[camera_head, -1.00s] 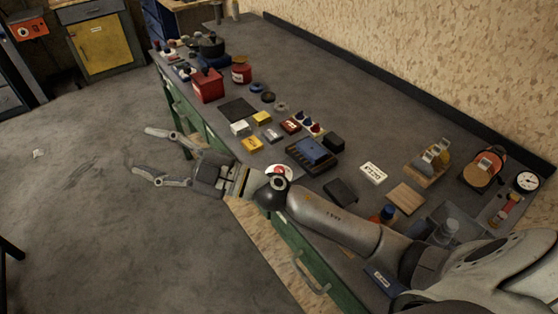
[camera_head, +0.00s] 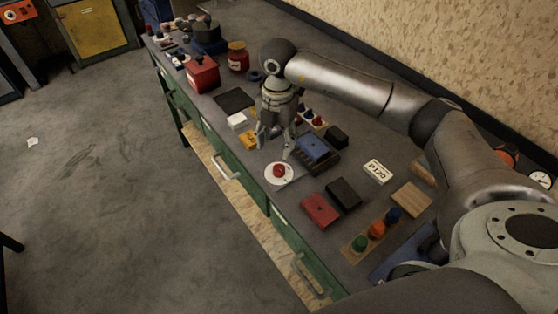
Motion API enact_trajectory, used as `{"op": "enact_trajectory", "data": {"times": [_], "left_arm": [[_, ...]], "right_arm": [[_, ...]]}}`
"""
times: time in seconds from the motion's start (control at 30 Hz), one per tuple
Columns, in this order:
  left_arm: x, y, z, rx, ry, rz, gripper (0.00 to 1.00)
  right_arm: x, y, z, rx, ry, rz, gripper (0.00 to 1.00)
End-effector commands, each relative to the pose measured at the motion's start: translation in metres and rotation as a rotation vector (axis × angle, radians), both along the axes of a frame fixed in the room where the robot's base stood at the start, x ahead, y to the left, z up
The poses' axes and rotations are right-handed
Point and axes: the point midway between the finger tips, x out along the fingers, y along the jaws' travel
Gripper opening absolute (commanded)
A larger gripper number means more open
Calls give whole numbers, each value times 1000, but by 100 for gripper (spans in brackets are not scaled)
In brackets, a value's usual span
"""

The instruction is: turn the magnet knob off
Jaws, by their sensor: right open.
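A red knob (camera_head: 279,170) sits on a round white disc (camera_head: 268,178) near the front edge of the workbench; I cannot tell for certain that it is the magnet knob. My right gripper (camera_head: 275,148) points down at the bench just behind the disc, with its fingers spread and nothing between them. The fingertips are close to the disc; I cannot tell whether they touch the bench. My left gripper is out of view.
A blue block in a dark tray (camera_head: 322,166) stands right of the fingers. White and yellow boxes (camera_head: 237,121) lie to the left. Red and black boxes (camera_head: 320,210) and coloured knobs on a wooden strip (camera_head: 376,229) lie nearer. A wall (camera_head: 440,60) runs behind.

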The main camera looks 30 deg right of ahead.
Motion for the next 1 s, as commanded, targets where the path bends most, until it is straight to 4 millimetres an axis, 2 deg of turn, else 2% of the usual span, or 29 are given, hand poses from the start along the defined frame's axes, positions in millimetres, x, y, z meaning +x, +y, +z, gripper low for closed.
{"op": "enact_trajectory", "data": {"times": [0.07, 0.17, 0.5, 0.7, 1.0], "left_arm": [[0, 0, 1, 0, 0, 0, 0], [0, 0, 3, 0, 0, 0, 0], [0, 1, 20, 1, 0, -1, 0], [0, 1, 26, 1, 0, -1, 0], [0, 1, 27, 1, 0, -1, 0]], "right_arm": [[0, -8, 1, -29, 4, -20, 51], [0, -10, -5, -36, 7, -24, 51], [-1, -9, -66, -32, 9, -22, 51], [-1, -8, -94, -32, 8, -20, 51], [0, -9, -106, -32, 4, -19, 51]]}}
